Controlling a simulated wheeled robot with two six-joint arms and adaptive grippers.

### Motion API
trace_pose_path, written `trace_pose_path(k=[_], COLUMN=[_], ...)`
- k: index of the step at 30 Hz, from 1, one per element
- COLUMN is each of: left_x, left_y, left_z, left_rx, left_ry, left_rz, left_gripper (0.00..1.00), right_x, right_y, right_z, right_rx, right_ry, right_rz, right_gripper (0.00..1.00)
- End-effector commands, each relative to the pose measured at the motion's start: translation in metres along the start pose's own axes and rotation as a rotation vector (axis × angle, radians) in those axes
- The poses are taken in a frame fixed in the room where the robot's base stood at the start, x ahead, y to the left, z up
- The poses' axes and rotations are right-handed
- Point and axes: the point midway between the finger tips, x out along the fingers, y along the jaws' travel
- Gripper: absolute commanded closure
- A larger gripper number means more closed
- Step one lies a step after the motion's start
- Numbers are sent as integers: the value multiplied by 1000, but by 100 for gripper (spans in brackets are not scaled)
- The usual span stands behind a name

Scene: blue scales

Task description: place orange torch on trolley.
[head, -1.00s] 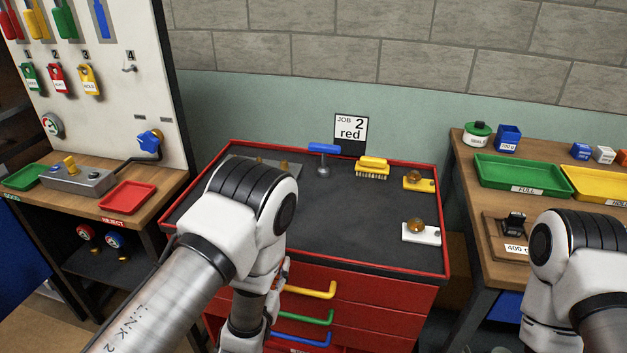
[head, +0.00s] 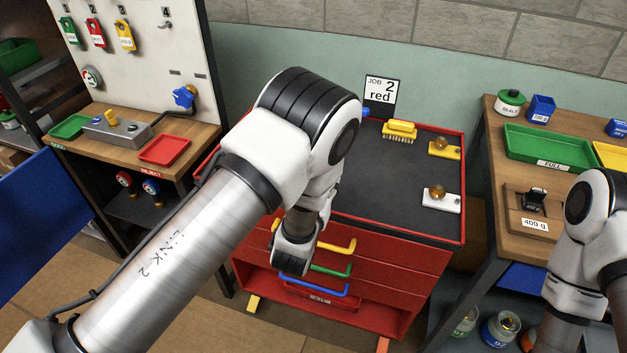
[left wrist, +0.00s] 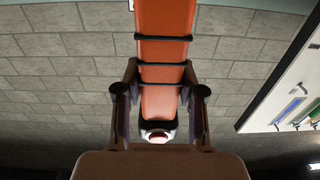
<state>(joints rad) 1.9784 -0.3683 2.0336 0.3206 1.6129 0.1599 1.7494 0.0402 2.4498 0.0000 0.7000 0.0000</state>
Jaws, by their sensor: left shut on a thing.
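The orange torch (left wrist: 162,100), with dark bands around it and a pale rounded end, is held between the fingers of my left gripper (left wrist: 160,78) in the left wrist view. Its other end runs out of the top of that view. The red trolley (head: 385,170) with a dark top stands in the middle of the head view. My left arm crosses in front of its left part, and the left gripper and torch cannot be made out there. My right arm shows at the right edge of the head view, its gripper out of sight.
On the trolley top are a yellow brush (head: 400,130), a yellow block (head: 444,148) and a white block (head: 440,200), each block with an amber knob. A wooden bench (head: 492,150) stands right, another with a red tray (head: 164,150) left.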

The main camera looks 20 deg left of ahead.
Motion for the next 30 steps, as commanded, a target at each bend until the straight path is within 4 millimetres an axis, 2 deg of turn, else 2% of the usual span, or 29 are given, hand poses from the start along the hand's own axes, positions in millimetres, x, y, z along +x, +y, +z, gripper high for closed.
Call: trace_pose_path(k=[1,2,7,15,18,20,30], left_x=[8,17,60,92,92,92,92], left_y=[-6,-13,-41,-62,-61,-61,-61], left_z=[12,7,9,11,37,46,48], left_rx=[-2,-6,-4,0,1,1,1], left_ry=[6,6,4,3,-1,-1,1], left_rz=[-3,-7,-4,-2,1,1,1], left_gripper=[100,100,100,100,100,100,100], right_x=[25,22,33,40,56,61,62], right_y=[0,0,0,0,0,0,0], right_z=[0,0,0,0,0,0,0], right_rx=[0,0,0,0,0,0,0], right_ry=[0,-1,1,1,1,0,1], right_rz=[0,0,0,0,0,0,0], right_gripper=[60,60,60,60,60,60,60])
